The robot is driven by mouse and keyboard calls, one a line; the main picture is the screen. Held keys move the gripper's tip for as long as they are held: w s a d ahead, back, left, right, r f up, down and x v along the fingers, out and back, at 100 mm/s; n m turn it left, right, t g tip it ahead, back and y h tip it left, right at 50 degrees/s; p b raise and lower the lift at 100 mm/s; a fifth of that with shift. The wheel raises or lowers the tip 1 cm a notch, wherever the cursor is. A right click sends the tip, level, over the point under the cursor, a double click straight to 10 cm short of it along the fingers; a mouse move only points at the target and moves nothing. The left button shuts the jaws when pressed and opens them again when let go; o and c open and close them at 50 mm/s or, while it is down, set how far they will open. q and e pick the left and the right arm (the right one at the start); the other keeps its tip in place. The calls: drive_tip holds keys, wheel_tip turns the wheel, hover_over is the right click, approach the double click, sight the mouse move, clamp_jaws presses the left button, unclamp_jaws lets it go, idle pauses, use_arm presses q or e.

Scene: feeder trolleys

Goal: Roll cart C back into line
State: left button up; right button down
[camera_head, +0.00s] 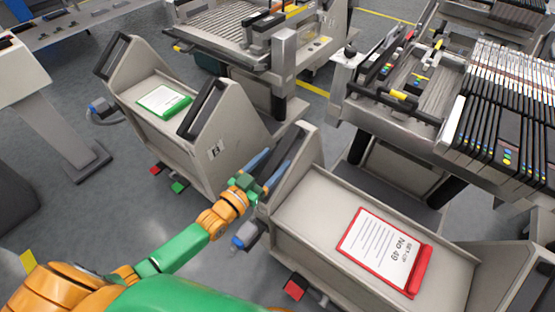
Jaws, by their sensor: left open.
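Two grey trolleys stand before me, and I cannot read a letter C on either. The nearer right trolley (315,204) carries a red clipboard (386,250) with a printed sheet, and has a black handle (284,158) at its left end. My left gripper (269,170) is open at this handle, its blue fingers close to it; whether they touch it or straddle it I cannot tell. The left trolley (134,84) holds a green clipboard (164,100) and has a small letter plate (217,150) on its side. My right gripper is not in view.
Feeder machines stand behind, one at the top centre (232,35) and one at the right with a row of black feeders (505,130). Red and green pedals sit low on the trolleys. A grey stand (60,125) is at left. Open floor lies between it and the left trolley.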

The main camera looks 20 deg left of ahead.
use_arm(q)
drive_tip(key=shift+x, duration=0.9)
clamp_jaws()
idle(0.7)
